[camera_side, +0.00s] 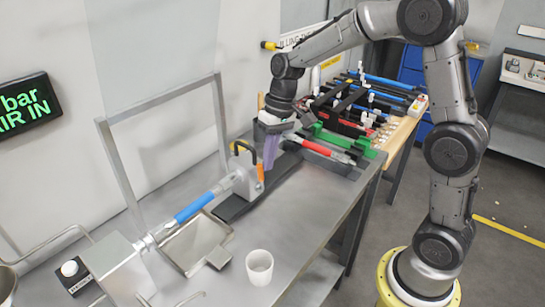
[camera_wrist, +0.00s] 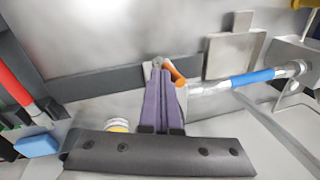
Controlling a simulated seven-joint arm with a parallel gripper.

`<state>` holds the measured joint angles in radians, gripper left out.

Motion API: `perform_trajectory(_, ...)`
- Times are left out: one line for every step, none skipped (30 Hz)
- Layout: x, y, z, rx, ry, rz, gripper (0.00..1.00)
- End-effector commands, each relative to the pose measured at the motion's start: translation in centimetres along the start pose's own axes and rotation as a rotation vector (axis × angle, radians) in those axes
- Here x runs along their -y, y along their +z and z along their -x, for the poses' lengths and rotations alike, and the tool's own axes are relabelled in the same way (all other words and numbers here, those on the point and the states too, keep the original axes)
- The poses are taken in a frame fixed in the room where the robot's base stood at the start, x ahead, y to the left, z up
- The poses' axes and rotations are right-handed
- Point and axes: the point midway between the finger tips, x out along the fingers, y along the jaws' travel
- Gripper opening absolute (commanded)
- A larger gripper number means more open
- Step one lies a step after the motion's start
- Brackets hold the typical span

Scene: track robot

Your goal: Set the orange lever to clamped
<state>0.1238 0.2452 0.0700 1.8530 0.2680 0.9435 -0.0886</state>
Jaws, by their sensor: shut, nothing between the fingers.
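The orange lever (camera_side: 260,172) is on the grey clamp block (camera_side: 243,183) on the steel bench in the side view, just left of my gripper. In the wrist view, the orange lever (camera_wrist: 175,73) shows beside the fingertips, partly hidden behind them. My gripper (camera_side: 268,165) points down with its purple fingers together and nothing between them. The fingers also show in the wrist view (camera_wrist: 160,75), close to the lever; I cannot tell whether they touch it.
A blue-banded tube (camera_side: 194,208) runs from the clamp block to a metal box (camera_side: 120,268). A white cup (camera_side: 259,267) and a red-handled part (camera_side: 322,150) are on the bench. The front bench surface is mostly clear.

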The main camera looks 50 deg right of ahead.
Motion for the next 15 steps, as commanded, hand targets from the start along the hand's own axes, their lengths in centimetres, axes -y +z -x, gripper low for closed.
perform_trajectory(0.5,0.1,0.0,-0.007,0.028,0.010,0.00)
perform_trajectory(0.7,0.1,0.0,-0.011,0.049,0.012,0.00)
perform_trajectory(1.0,0.2,-0.1,-0.015,0.078,0.014,0.00)
perform_trajectory(1.3,0.3,-0.1,-0.019,0.103,0.018,0.00)
perform_trajectory(1.6,0.3,-0.1,-0.025,0.129,0.021,0.00)
perform_trajectory(1.9,0.3,-0.2,-0.032,0.167,0.025,0.00)
perform_trajectory(2.2,0.4,-0.3,-0.037,0.195,0.028,0.00)
perform_trajectory(2.4,0.5,-0.3,-0.042,0.223,0.030,0.00)
perform_trajectory(2.8,0.5,-0.5,-0.049,0.260,0.033,0.00)
perform_trajectory(3.0,0.6,-0.6,-0.055,0.288,0.036,0.00)
perform_trajectory(3.2,0.6,-0.7,-0.060,0.316,0.037,0.00)
perform_trajectory(3.6,0.7,-0.8,-0.066,0.353,0.040,0.00)
perform_trajectory(3.8,0.8,-0.9,-0.071,0.382,0.041,0.00)
perform_trajectory(4.0,0.8,-1.1,-0.076,0.410,0.044,0.00)
perform_trajectory(4.3,0.9,-1.2,-0.083,0.447,0.046,0.00)
